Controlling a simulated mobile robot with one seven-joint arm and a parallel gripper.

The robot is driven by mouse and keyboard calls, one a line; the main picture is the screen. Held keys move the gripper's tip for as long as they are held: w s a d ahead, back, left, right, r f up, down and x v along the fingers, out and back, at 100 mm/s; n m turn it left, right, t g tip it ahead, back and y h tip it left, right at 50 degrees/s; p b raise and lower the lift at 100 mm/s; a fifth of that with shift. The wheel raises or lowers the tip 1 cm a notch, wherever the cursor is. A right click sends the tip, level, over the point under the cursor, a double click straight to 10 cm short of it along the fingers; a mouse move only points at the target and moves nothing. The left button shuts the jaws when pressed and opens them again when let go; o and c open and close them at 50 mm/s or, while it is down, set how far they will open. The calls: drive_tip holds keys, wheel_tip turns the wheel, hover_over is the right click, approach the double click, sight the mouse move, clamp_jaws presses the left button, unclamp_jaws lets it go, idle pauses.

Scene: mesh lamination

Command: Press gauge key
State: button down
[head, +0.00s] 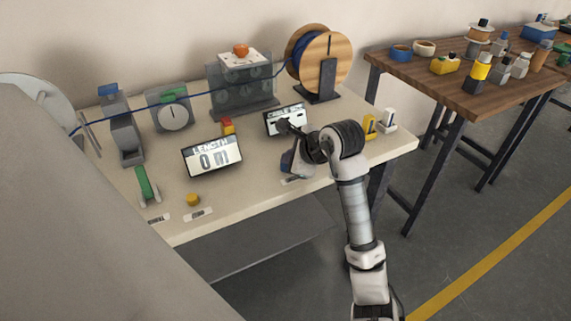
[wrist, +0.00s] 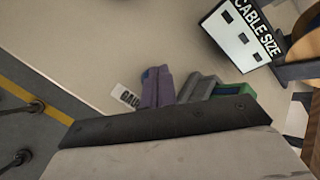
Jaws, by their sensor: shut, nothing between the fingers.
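The gauge (head: 287,163) is a small blue-purple and grey device near the front edge of the workbench, below my gripper and partly hidden by it. In the wrist view its purple part (wrist: 156,88) stands beside a grey part with a green area (wrist: 203,88). A white label (wrist: 125,97), partly readable as "GAU", lies next to it. I cannot make out a separate key. My gripper (head: 284,126) is shut and empty, just above and behind the gauge, in front of the cable size display (head: 270,119). I cannot tell whether it touches anything.
A length display (head: 212,157) reading 0 m stands left on the workbench (head: 250,192). A wooden table (head: 480,99) with several items is at right.

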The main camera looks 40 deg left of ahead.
drive_tip(key=shift+f, duration=0.25)
drive_tip(key=shift+r, duration=0.15)
idle(0.4)
drive_tip(key=shift+r, duration=0.8)
drive_tip(key=shift+r+p, duration=1.45)
drive_tip(key=shift+r, duration=1.05)
